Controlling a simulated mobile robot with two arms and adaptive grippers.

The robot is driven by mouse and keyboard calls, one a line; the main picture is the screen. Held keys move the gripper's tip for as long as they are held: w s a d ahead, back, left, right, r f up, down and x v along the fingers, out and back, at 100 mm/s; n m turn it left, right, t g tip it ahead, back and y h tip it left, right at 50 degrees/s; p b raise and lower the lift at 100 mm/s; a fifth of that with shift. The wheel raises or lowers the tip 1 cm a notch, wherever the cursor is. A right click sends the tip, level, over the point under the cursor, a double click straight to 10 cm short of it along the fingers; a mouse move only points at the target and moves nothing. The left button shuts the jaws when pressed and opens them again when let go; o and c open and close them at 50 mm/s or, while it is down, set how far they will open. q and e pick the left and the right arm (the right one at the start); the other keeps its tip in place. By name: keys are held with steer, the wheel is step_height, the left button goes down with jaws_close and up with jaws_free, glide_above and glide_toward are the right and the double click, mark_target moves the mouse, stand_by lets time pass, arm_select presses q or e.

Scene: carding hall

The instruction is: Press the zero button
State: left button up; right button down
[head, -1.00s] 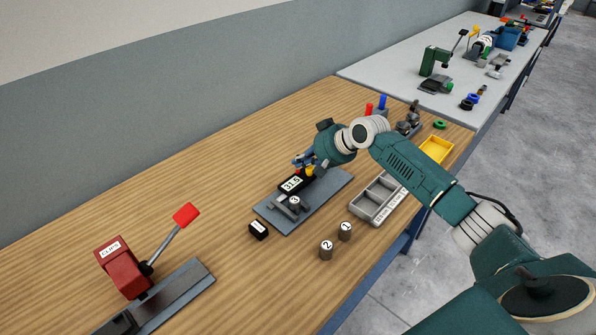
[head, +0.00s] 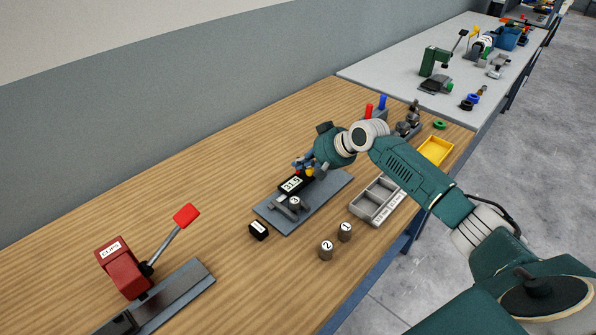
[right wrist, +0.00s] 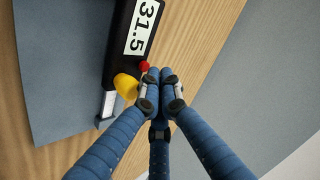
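A black gauge readout (head: 292,185) on a grey baseplate (head: 332,188) reads 31.5. It also shows in the right wrist view (right wrist: 142,30). There, a yellow button (right wrist: 126,86) and a smaller red button (right wrist: 144,66) sit at its end. I see no lettering on either, so I cannot tell which is zero. My right gripper (head: 302,166) is at that end of the readout. In the right wrist view its blue fingers (right wrist: 160,78) are drawn together, empty, with the tips close beside the red button. I cannot tell whether they touch it. My left gripper is not in view.
Cylinders marked 2 (head: 326,250) and 1 (head: 345,231) stand near the table's front edge. A small black block (head: 259,231) is left of the baseplate. A grey sorting tray (head: 370,208) lies right of it. A red lever device (head: 122,269) stands front left.

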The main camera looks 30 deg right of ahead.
steer(key=shift+f, duration=0.5)
stand_by(0.6)
stand_by(0.3)
steer(key=shift+r+p, duration=0.85)
steer(key=shift+r, duration=0.1)
step_height(320, 180, up, 5)
steer(key=p, duration=0.5)
stand_by(0.5)
